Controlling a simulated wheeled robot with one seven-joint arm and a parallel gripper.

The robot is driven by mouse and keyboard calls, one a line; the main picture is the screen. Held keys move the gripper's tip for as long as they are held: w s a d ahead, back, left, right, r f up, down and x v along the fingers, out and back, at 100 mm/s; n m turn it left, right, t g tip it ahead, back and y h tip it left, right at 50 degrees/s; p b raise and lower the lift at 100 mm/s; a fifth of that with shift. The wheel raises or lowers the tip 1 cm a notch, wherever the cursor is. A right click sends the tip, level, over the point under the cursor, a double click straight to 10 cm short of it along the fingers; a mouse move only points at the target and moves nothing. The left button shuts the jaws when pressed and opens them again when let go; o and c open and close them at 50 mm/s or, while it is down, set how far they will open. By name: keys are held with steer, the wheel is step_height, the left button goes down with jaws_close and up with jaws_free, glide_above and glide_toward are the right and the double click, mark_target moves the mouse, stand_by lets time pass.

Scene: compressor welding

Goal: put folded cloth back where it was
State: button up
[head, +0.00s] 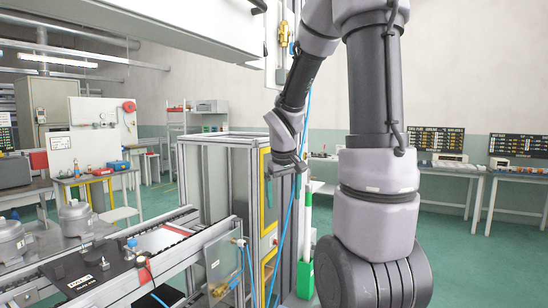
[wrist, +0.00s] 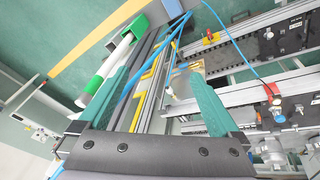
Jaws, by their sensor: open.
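I cannot make out a folded cloth in either view. My gripper (head: 283,188) hangs in front of the aluminium-framed cabinet in the head view, fingers pointing down. In the wrist view its two teal fingers stand wide apart, and the gripper (wrist: 158,76) is open with nothing held between them. Blue hoses and yellow-edged framing show behind the gap between the fingers. Where the cloth was before is not clear from these frames.
An aluminium-framed cabinet (head: 222,180) stands close behind the gripper. Blue hoses (head: 286,235) and a white-and-green post (head: 308,225) are near the gripper. Benches (head: 465,172) stand far right; green floor between is clear.

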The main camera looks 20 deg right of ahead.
steer(key=s+a+r+m+t+y, duration=0.1)
steer(key=s+a+r+m+y, duration=0.1)
steer(key=s+a+r, duration=0.3)
steer(key=s+a+r+m+t+y, duration=0.2)
steer(key=s+a+r, duration=0.3)
steer(key=s+r, duration=0.4)
steer(key=shift+s+r+m+t, duration=0.25)
steer(key=shift+s+m+t, duration=0.05)
steer(key=shift+s, duration=0.55)
